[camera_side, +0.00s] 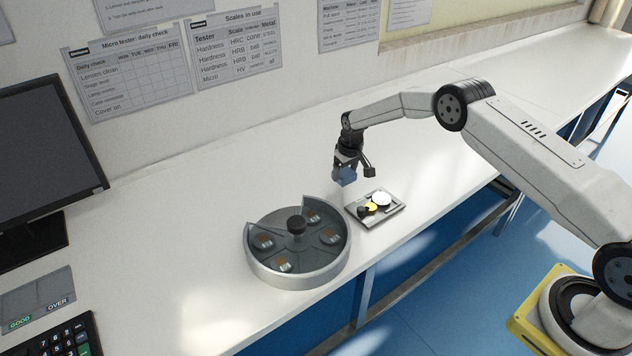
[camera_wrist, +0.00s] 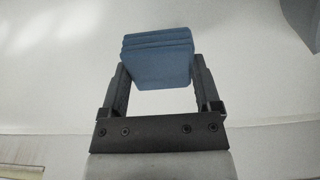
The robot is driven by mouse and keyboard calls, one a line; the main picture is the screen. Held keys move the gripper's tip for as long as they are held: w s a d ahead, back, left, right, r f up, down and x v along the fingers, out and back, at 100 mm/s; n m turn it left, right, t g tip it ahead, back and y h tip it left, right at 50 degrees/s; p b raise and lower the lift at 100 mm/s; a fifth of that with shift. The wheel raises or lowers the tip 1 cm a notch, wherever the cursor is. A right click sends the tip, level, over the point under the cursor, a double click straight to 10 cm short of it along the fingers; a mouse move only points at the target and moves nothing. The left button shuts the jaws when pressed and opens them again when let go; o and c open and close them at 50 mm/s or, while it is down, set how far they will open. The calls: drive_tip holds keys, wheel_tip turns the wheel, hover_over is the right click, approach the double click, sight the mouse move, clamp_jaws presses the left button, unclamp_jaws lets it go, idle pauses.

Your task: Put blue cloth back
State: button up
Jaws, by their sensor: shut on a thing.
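The blue cloth (camera_wrist: 157,60) is a folded, layered pad held between the two fingers of my gripper (camera_wrist: 158,75) in the wrist view. In the side view the cloth (camera_side: 345,175) shows as a small blue block at the lower end of my gripper (camera_side: 346,167). My gripper is shut on it and holds it above the bench, behind and a little left of a small tray (camera_side: 393,219). The tray holds a white round thing (camera_side: 382,198), a yellow thing (camera_side: 371,207) and a dark thing (camera_side: 363,212).
A round grey holder (camera_side: 300,277) with a dark central knob (camera_side: 296,225) and several samples stands left of the tray. A monitor (camera_side: 45,160), a GOOD/OVER card (camera_side: 38,300) and a keypad (camera_side: 62,340) are at the left. The bench behind and to the right is clear.

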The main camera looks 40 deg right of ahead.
sight(345, 172)
drive_tip(key=shift+w+f, duration=0.2)
drive_tip(key=shift+f, duration=1.55)
drive_tip(key=shift+f, duration=0.1)
drive_tip(key=o, duration=0.9)
drive_tip(key=r, duration=0.3)
drive_tip(key=s+r, duration=0.1)
drive_tip(key=r, duration=0.7)
drive_tip(key=shift+s+r, duration=0.15)
drive_tip(key=shift+s, duration=0.15)
drive_tip(key=shift+r, duration=0.4)
